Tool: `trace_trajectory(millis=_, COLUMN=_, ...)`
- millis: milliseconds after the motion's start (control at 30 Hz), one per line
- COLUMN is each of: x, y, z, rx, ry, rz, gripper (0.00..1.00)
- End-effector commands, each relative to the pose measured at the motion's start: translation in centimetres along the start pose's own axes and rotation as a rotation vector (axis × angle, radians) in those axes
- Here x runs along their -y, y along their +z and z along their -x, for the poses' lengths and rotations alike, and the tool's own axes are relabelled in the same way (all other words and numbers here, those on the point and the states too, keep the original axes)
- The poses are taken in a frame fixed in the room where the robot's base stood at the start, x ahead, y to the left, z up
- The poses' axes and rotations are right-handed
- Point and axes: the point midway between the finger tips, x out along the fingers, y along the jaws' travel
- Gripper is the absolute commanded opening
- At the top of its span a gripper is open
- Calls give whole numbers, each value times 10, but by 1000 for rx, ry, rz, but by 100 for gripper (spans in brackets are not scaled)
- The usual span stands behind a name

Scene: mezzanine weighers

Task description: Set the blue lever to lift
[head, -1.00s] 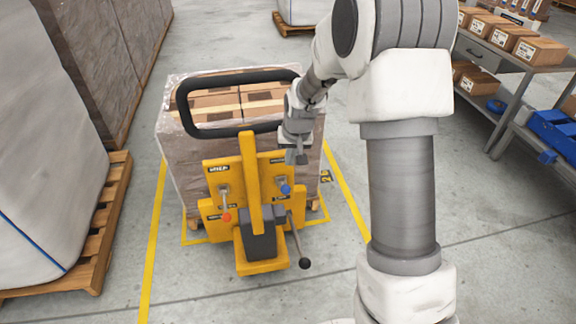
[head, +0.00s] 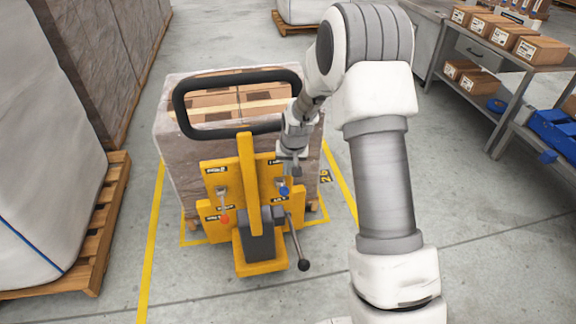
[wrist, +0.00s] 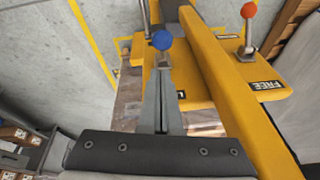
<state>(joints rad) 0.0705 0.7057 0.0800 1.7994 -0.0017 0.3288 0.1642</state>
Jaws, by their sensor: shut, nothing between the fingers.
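The blue lever (head: 285,190) is a short lever with a blue ball knob on the right side of the yellow pallet truck's panel (head: 245,205). In the wrist view the blue knob (wrist: 162,40) shows just beyond the fingertips. My gripper (head: 288,170) is shut and empty, right above the blue knob in the head view. Its fingers (wrist: 162,85) point at the knob; I cannot tell whether they touch it. The labels by the blue lever are partly covered or too small to read.
A red-knobbed lever (head: 224,218) stands on the panel's left, by a FREE label (wrist: 265,85) in the wrist view. A black handle loop (head: 240,75) rises behind the panel. A black-knobbed lever (head: 302,263) sticks out lower right. A wrapped pallet load (head: 180,145) stands behind.

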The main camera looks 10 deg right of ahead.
Motion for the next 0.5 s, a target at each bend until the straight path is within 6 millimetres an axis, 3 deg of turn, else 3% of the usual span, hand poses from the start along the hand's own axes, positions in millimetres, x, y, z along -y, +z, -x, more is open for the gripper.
trace_trajectory(millis=200, x=0, y=1, z=-37, rx=3, ry=1, rz=0, gripper=0)
trace_trajectory(millis=500, x=0, y=0, z=-57, rx=0, ry=0, rz=1, gripper=0)
